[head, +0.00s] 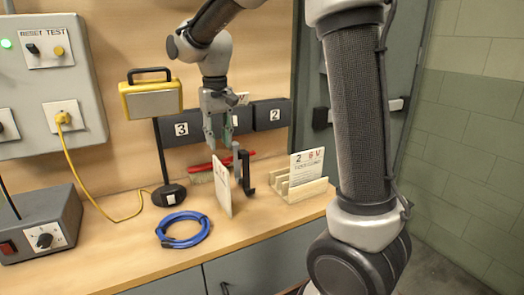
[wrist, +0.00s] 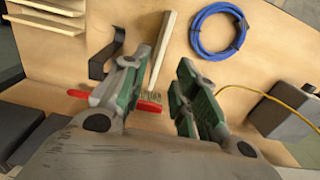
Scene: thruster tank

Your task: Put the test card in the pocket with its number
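A white printed card (head: 307,166) stands in a wooden slotted rack (head: 306,190) on the bench; its top line seems to start with 2. Another pale card (head: 222,186) stands upright beside a black bracket (head: 246,176); its number is unreadable. In the wrist view a pale edge (wrist: 164,45), probably this card, shows beside the bracket (wrist: 99,58). Dark wall pockets carry labels 3 (head: 181,129) and 2 (head: 275,115); the part between is mostly hidden by my gripper (head: 221,138). My gripper (wrist: 157,82) is open and empty, above the bench before the pockets.
A red-handled brush (head: 203,167) lies at the back of the bench. A blue cable coil (head: 184,230) lies in front. A yellow meter (head: 151,99) on a black stand, a yellow cord (head: 92,200) and a grey control box (head: 43,231) are at left.

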